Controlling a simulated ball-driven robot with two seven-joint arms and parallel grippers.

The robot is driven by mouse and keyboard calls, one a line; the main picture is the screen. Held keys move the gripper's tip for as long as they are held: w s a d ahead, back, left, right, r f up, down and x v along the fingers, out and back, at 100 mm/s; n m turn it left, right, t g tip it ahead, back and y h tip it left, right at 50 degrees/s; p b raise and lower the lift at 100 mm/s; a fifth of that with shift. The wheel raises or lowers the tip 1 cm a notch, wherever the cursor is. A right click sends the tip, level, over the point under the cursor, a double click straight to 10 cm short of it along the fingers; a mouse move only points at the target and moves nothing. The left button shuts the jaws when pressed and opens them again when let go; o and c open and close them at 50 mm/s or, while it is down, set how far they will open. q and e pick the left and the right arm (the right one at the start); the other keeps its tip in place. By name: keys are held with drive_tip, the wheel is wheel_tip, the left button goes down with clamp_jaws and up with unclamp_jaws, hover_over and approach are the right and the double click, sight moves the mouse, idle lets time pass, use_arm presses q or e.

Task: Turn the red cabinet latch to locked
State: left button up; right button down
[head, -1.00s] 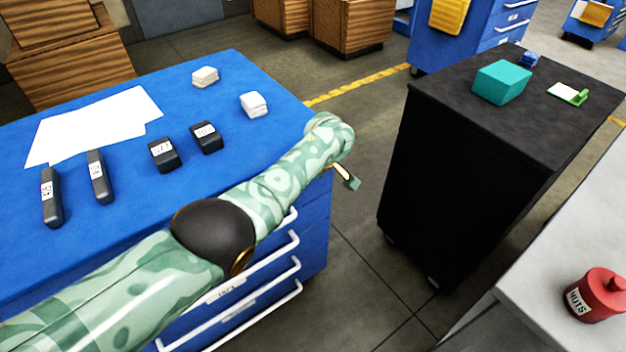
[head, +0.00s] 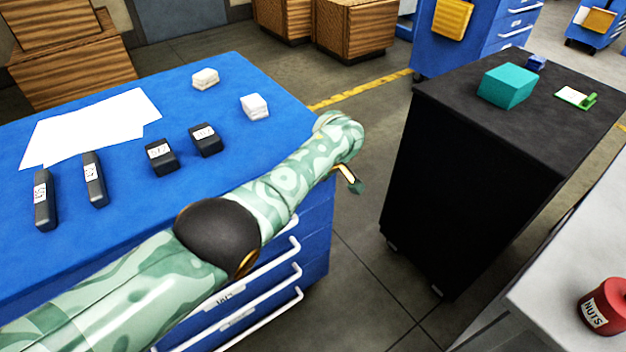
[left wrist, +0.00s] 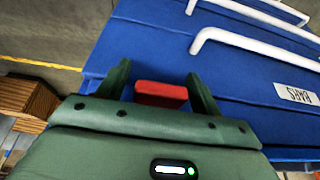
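The red latch (left wrist: 160,93) shows in the left wrist view as a short red bar against the blue cabinet (left wrist: 150,45). My left gripper (left wrist: 159,72) has its two green fingers apart, one on each side of the red bar. A small gap shows at the left finger; the right finger is very close, and I cannot tell if it touches. In the head view my left gripper (head: 350,180) is at the right end of the blue cabinet (head: 230,85), and the latch is hidden there. My right gripper is not in view.
White drawer handles (head: 275,262) stick out from the cabinet front. Dark blocks, white blocks and papers (head: 85,130) lie on its top. A black cabinet (head: 470,180) stands to the right across a floor gap. A red nuts can (head: 603,308) is on a grey surface.

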use_arm(q)
drive_tip(key=p+v, duration=0.9)
drive_tip(key=v, duration=0.7)
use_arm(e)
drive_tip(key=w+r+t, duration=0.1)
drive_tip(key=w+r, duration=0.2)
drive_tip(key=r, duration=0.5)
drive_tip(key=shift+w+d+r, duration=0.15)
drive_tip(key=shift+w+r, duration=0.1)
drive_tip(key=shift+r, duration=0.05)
use_arm(q)
drive_tip(key=shift+s, duration=0.2)
